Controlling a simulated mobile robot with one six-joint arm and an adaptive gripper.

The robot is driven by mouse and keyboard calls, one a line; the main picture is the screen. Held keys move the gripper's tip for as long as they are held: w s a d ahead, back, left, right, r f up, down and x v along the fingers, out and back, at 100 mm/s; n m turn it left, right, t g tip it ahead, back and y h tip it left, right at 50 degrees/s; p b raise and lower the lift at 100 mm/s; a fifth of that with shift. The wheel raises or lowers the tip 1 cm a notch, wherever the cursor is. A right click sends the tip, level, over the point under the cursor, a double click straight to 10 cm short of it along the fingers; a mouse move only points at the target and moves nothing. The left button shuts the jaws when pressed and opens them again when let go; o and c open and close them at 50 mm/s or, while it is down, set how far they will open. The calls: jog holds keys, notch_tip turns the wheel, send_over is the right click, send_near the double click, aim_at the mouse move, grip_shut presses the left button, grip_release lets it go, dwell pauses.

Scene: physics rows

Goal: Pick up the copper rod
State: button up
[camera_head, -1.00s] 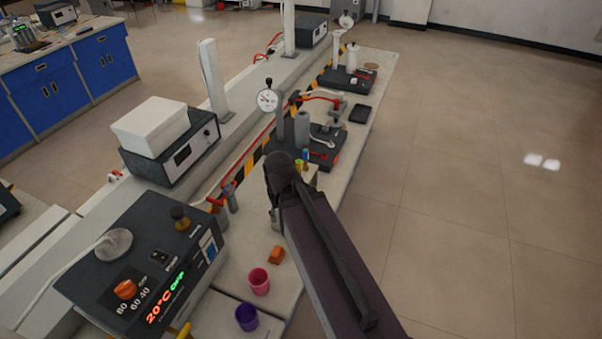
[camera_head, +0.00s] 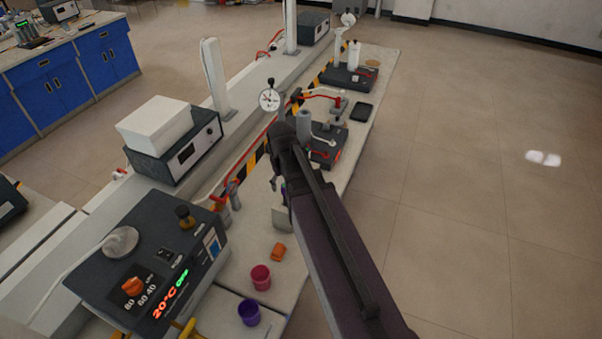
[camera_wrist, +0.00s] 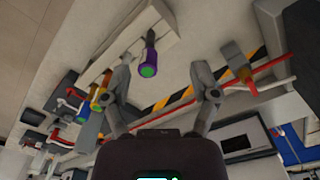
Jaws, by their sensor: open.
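My gripper (camera_wrist: 164,92) is open in the wrist view, its two fingers spread wide with nothing between the tips. A purple rod-like piece with a green end (camera_wrist: 149,58) stands out from a pale holder (camera_wrist: 128,42), just beyond the gap between the fingers. A yellow-orange piece (camera_wrist: 98,95) and a blue-and-green one lie left of the left finger. I cannot tell for certain which piece is the copper rod. In the head view my arm covers most of the holder; only its pale block (camera_head: 282,219) shows beside the arm.
An orange block (camera_head: 279,252), a pink cup (camera_head: 261,277) and a purple cup (camera_head: 248,312) stand on the near bench. A dark heater unit (camera_head: 150,265) is at left. A dial gauge (camera_head: 269,99) and black-based fixtures stand farther along.

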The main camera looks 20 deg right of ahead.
jog(key=w+d+r+n+p, duration=0.2)
jog(key=w+d+r+p, duration=0.2)
jog(key=w+d, duration=0.6)
jog(key=w, duration=0.3)
jog(key=shift+d+r, duration=0.35)
jog(key=shift+r, duration=0.05)
jog(key=shift+w+f, duration=0.1)
notch_tip(320, 180, down, 8)
jog(key=b, duration=0.8)
jog(key=shift+f, duration=0.25)
jog(key=shift+f+b, duration=0.1)
jog(key=shift+b, duration=0.3)
jog(key=shift+f+b, duration=2.5)
grip_shut()
